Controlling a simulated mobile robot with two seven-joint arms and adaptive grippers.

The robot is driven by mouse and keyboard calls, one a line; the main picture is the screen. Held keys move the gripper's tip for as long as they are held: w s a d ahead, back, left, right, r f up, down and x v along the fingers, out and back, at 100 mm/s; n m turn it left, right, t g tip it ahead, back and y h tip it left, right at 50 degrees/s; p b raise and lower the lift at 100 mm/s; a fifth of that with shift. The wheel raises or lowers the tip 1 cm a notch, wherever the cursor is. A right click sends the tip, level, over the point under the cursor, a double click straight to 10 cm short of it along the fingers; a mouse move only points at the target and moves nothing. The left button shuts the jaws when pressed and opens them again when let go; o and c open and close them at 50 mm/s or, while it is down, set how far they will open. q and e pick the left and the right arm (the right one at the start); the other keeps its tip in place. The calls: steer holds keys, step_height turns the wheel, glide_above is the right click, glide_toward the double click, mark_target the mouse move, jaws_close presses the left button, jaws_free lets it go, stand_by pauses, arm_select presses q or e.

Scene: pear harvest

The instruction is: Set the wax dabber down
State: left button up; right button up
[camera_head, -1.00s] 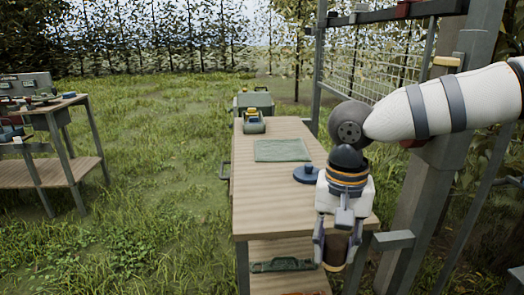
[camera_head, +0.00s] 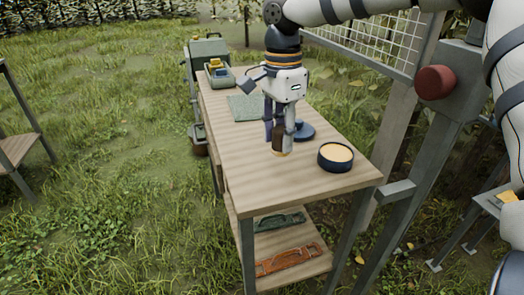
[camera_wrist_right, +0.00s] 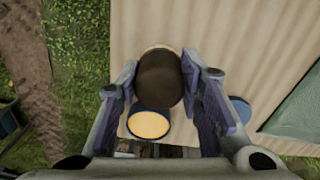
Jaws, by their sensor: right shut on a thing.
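The wax dabber (camera_head: 279,142) is a dark brown cylinder with a pale lower end. My right gripper (camera_head: 280,128) points down over the wooden table (camera_head: 237,165) and is shut on it. The dabber looks upright, its lower end at or just above the tabletop; I cannot tell whether it touches. In the right wrist view the dabber (camera_wrist_right: 159,80) sits between the two fingers (camera_wrist_right: 166,84). An open round blue tin of yellow wax (camera_head: 336,156) stands to its right, nearer the table's front edge; the tin also shows in the wrist view (camera_wrist_right: 149,124). My left gripper is not in view.
A blue lid (camera_head: 304,131) lies just behind and right of the dabber. A green cloth (camera_head: 243,108) and a small caddy (camera_head: 219,79) are farther back. The tabletop left and front of the dabber is clear. A post with a red knob (camera_head: 436,81) stands at right.

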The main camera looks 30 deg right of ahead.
steer(key=f, duration=0.1)
steer(key=w+a+f, duration=0.1)
steer(key=a+f, duration=0.1)
steer(key=shift+w+a+f, duration=0.2)
steer(key=shift+w+f, duration=0.15)
steer(key=shift+w, duration=0.05)
steer(key=shift+f, duration=1.45)
steer(key=o, duration=1.2)
step_height(320, 180, up, 12)
steer(key=shift+r, duration=0.2)
